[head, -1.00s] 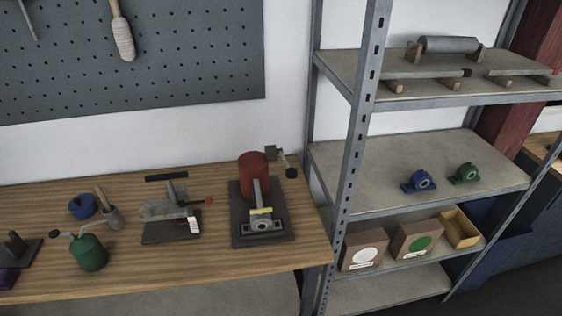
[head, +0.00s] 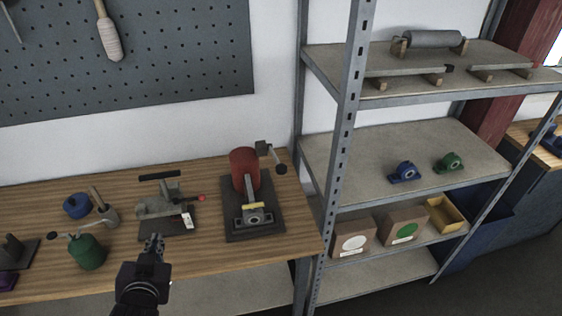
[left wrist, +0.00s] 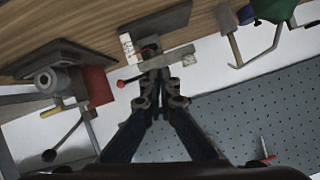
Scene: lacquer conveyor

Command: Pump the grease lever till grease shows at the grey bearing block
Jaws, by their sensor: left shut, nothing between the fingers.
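The red grease cylinder (head: 244,170) stands on a dark base plate (head: 268,229) at the right end of the bench. Its lever ends in a black knob (head: 281,169) on the right, behind the cylinder. The grey bearing block (head: 255,217) sits at the front of the plate, with a yellow strip behind it. I see no clear grease at its face. My left gripper (head: 154,244) is shut and empty, over the bench's front edge, left of the pump and apart from it. The left wrist view shows the cylinder (left wrist: 98,86) and the lever knob (left wrist: 49,155). My right gripper is not seen.
A clamp-like fixture with a red-tipped handle (head: 165,207) stands left of the pump. A metal shelf post (head: 343,150) rises right of the bench.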

